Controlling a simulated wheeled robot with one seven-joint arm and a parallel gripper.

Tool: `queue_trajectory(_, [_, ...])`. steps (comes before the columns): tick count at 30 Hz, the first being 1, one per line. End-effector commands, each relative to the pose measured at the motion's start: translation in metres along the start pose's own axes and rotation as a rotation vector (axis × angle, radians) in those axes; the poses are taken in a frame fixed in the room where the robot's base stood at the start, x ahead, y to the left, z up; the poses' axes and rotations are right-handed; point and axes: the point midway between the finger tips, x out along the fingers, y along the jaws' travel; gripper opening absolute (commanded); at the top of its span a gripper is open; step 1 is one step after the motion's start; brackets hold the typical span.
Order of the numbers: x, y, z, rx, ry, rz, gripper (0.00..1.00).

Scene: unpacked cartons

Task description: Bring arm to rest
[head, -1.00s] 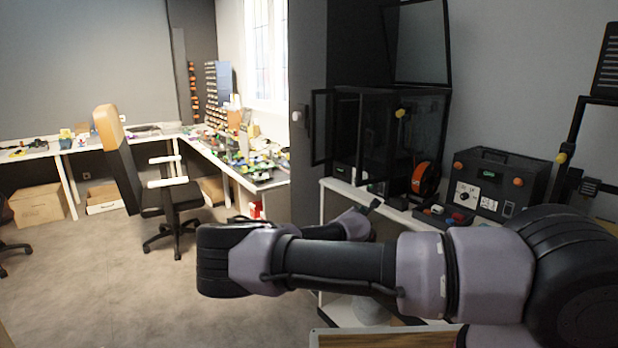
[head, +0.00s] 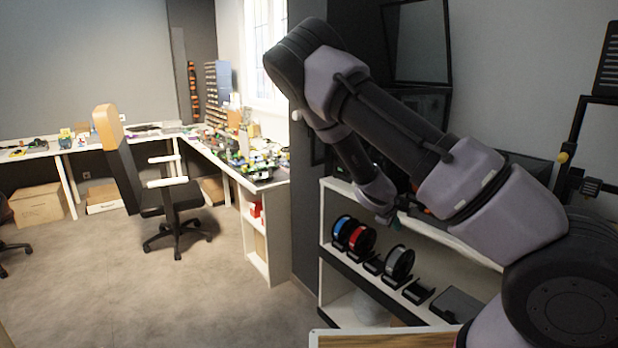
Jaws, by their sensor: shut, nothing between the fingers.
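My arm (head: 395,120) rises from the lower right to a raised elbow (head: 300,62) at the upper middle, then folds back down behind itself. The wrist hangs in front of the white shelf unit. My gripper (head: 387,217) shows small and dark at the end of the wrist, partly hidden and pointing down. It is shut and holds nothing visible.
The white shelf unit (head: 333,192) beside the arm holds a blue spool (head: 343,228), a red spool (head: 362,240) and a grey spool (head: 400,263). A wooden-topped surface (head: 385,340) is at the bottom. An office chair (head: 170,200) stands left; the floor (head: 200,290) between is clear.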

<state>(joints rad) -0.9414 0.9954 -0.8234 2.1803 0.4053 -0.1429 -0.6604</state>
Motion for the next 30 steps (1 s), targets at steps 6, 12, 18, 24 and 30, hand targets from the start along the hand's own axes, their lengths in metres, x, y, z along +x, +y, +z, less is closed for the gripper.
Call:
queue_trajectory(6, [-0.051, 0.006, 0.013, 0.352, 0.002, -0.247, 0.0])
queue_trajectory(12, [-0.114, 0.026, 0.021, 0.617, 0.024, -0.437, 0.0])
queue_trajectory(18, [-0.187, 0.057, 0.037, 0.834, 0.067, -0.588, 0.0])
queue_trajectory(24, [-0.265, 0.087, 0.067, 1.007, 0.122, -0.69, 0.0])
queue_trajectory(30, [-0.34, 0.105, 0.11, 1.147, 0.176, -0.733, 0.0])
